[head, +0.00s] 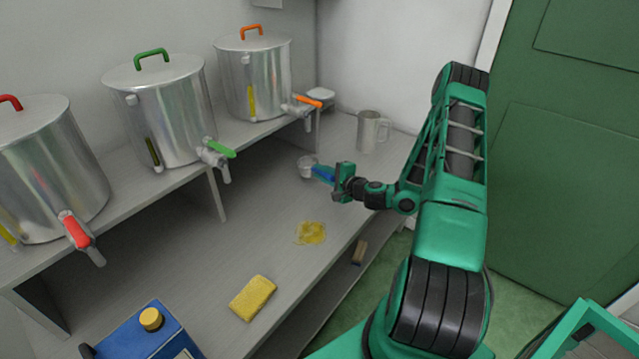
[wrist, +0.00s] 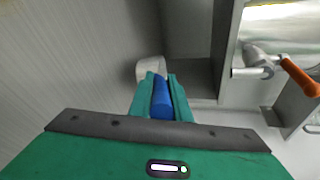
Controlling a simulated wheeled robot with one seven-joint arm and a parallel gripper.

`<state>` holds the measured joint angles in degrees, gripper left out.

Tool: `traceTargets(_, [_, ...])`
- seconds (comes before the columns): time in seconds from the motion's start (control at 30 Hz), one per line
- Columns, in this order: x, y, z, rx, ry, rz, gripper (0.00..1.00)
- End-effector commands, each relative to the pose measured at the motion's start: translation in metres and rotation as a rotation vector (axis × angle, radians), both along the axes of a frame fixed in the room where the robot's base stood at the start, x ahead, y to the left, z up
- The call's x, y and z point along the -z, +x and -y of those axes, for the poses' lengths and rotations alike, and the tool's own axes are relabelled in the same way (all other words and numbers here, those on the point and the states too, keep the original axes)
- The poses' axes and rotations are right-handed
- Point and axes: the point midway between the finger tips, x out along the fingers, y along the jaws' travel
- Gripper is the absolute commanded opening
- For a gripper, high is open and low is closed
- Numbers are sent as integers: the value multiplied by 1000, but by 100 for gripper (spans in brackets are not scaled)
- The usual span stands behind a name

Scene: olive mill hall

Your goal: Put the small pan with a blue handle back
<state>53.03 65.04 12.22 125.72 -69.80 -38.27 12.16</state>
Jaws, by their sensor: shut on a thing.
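The small pan (head: 306,166) with a blue handle (head: 323,174) is at the back of the worktop in the head view, below the tank with the orange handle. My gripper (head: 336,180) is shut on the blue handle. In the wrist view the handle (wrist: 161,98) lies between the two green fingers of my gripper (wrist: 160,92). The pale round pan (wrist: 149,68) shows just beyond the fingertips, partly hidden by them. Whether the pan touches the worktop I cannot tell.
Three steel tanks (head: 255,80) with taps stand on a raised shelf (head: 189,172) at the left. A steel jug (head: 368,133) stands at the back right. A yellow spill (head: 310,232), a yellow sponge (head: 253,298) and a blue can (head: 140,335) are on the worktop (head: 240,245).

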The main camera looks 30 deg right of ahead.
Motion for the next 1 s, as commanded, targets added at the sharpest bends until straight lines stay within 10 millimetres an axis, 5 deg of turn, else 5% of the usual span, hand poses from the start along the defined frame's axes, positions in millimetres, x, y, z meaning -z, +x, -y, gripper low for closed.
traceTargets(0.33, [36, 0, 0, 0, 3, -1, 0])
traceTargets(0.7, [40, -1, 0, 0, 1, 1, 0])
traceTargets(0.73, [40, -1, 1, 1, 0, 0, 24])
traceTargets(0.8, [40, -1, 1, 1, 0, 0, 36])
traceTargets(1.0, [40, -1, 1, 1, 0, 0, 36])
